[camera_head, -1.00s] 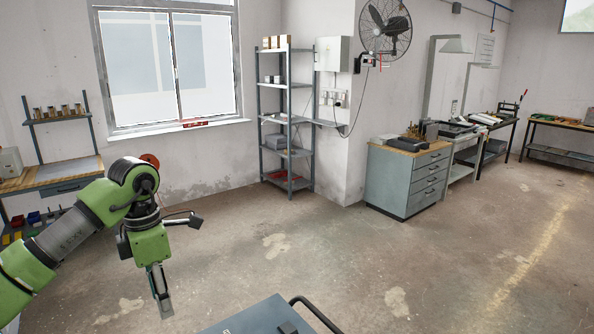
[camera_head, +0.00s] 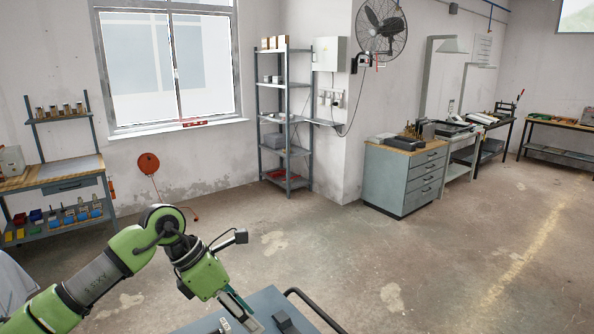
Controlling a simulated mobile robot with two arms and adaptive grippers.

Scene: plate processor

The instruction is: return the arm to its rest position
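My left arm, green and grey, comes in from the lower left of the head view. Its gripper (camera_head: 237,304) points down and to the right, close over the left part of a grey-blue top with a dark handle rail (camera_head: 312,307) at the bottom of the view. The fingers are seen edge-on and small, so I cannot tell whether they are open or shut. No held thing can be made out. My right arm and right gripper are not in view.
A shelf rack (camera_head: 287,120) and a grey drawer cabinet (camera_head: 405,180) stand along the back. A red round reel (camera_head: 148,163) hangs on the wall. The concrete floor in the middle and right is clear.

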